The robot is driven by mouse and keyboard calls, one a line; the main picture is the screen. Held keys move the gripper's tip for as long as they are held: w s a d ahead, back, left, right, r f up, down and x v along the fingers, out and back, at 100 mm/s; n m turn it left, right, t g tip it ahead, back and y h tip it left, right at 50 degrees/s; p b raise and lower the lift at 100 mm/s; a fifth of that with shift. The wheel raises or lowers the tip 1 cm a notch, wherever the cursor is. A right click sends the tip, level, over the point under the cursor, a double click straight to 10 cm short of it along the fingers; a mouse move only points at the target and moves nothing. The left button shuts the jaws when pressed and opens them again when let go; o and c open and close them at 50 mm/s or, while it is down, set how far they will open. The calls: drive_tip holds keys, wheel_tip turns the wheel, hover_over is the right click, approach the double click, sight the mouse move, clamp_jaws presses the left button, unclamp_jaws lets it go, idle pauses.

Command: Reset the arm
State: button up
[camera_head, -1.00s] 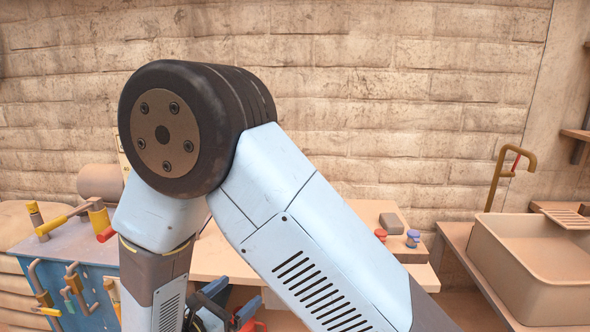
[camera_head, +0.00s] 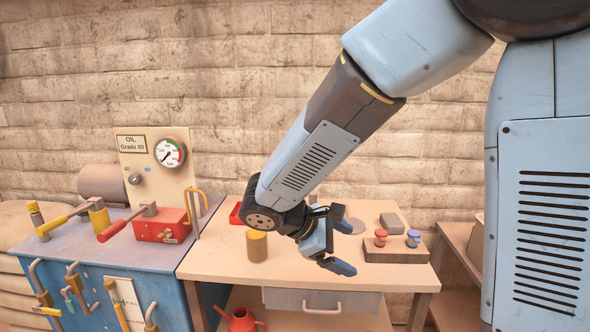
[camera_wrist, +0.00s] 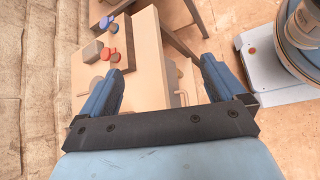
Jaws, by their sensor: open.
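My gripper (camera_head: 343,243) is open and empty in the head view, above the right half of the wooden table (camera_head: 215,262). My arm comes down to it from the upper right. In the wrist view my gripper (camera_wrist: 160,85) shows two blue fingers spread wide apart, with nothing between them except the table top (camera_wrist: 145,50) farther away. A wooden block (camera_head: 395,252) with a red knob (camera_head: 380,237) and a blue knob (camera_head: 413,238) stands right of my gripper on the table.
A yellow-topped cylinder (camera_head: 257,246) stands left of my gripper. A blue bench (camera_head: 60,262) carries a red box (camera_head: 162,227) and a panel with a gauge (camera_head: 170,153). A red watering can (camera_head: 241,320) is below the table.

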drive_tip(key=s+d+r+m+t+y, duration=0.2)
drive_tip(key=s+d+r+m+y, duration=0.7)
drive_tip(key=s+d+r+m, duration=0.2)
drive_tip(key=shift+s+d+r+m+t+y, duration=0.15)
drive_tip(key=shift+d+r+m+t+y, duration=0.2)
drive_tip(key=shift+d+m, duration=1.25)
drive_tip(key=shift+a+f+m, duration=0.1)
drive_tip(key=shift+a+m, duration=0.3)
drive_tip(key=shift+a, duration=0.1)
